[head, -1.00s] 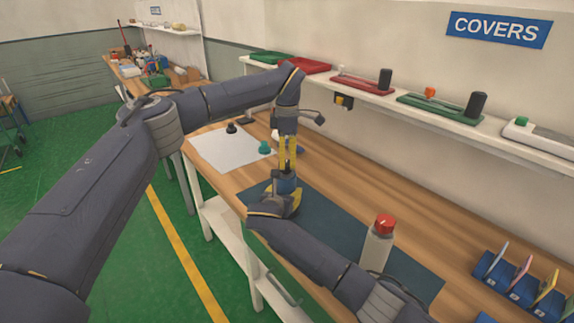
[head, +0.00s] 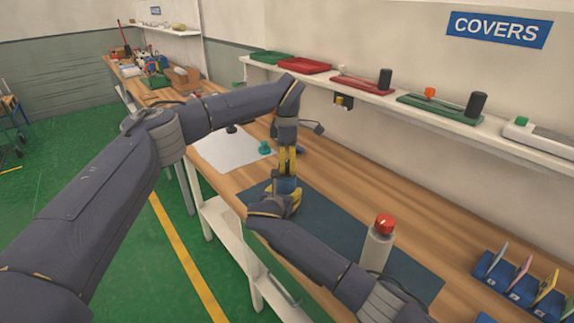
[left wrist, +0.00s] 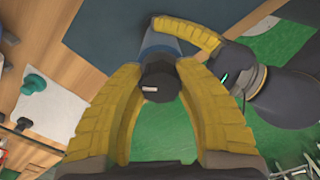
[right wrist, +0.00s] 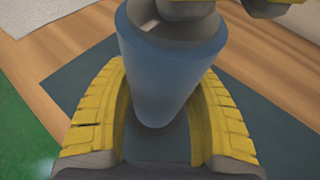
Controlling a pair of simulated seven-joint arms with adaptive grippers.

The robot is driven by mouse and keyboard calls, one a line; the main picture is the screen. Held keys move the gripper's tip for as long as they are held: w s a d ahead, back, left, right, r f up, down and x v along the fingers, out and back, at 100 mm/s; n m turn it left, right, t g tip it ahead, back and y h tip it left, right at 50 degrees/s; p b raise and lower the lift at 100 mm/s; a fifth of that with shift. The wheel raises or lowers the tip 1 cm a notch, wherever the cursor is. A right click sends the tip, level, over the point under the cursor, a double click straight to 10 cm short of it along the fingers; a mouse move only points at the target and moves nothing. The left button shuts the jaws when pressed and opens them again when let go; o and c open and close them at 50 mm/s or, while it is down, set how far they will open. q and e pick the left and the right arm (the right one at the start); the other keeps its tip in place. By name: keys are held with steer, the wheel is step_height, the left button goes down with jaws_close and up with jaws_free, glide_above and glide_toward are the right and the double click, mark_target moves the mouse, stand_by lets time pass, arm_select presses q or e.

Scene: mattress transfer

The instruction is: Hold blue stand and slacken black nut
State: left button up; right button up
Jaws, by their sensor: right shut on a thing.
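The blue stand (head: 286,186) is upright over the dark mat, seen in the head view. My right gripper (right wrist: 158,125) is shut on it, with a yellow finger on each side of the blue body (right wrist: 165,70) in the right wrist view. The black nut (left wrist: 160,82) is on top of the stand in the left wrist view. My left gripper (left wrist: 160,68) points down from above, its yellow fingers open on either side of the nut and very near it. Whether they touch it is hard to see. In the head view the left fingers (head: 287,168) are just above the stand.
A bottle with a red cap (head: 379,245) stands on the dark mat (head: 335,222). A white sheet (head: 222,150) with a teal piece (head: 265,148) lies farther back. A blue rack (head: 520,285) is at the right. A shelf with trays runs along the wall.

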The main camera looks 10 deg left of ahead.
arm_select(q)
jaws_close()
arm_select(e)
steer(key=shift+r, duration=0.15)
arm_select(q)
steer(key=shift+n, duration=0.6)
arm_select(e)
steer(key=shift+a, duration=0.1)
arm_select(q)
steer(key=n, duration=0.4)
steer(key=shift+w+n, duration=0.1)
steer(key=shift+n, duration=0.3)
steer(key=n, duration=0.6)
steer(key=shift+a, duration=0.1)
steer(key=n, duration=0.7)
steer(key=shift+a+n, duration=0.1)
steer(key=shift+n, duration=0.2)
steer(key=n, duration=0.5)
steer(key=shift+a+n, duration=0.1)
steer(key=shift+n, duration=0.6)
steer(key=o, duration=0.7)
jaws_free()
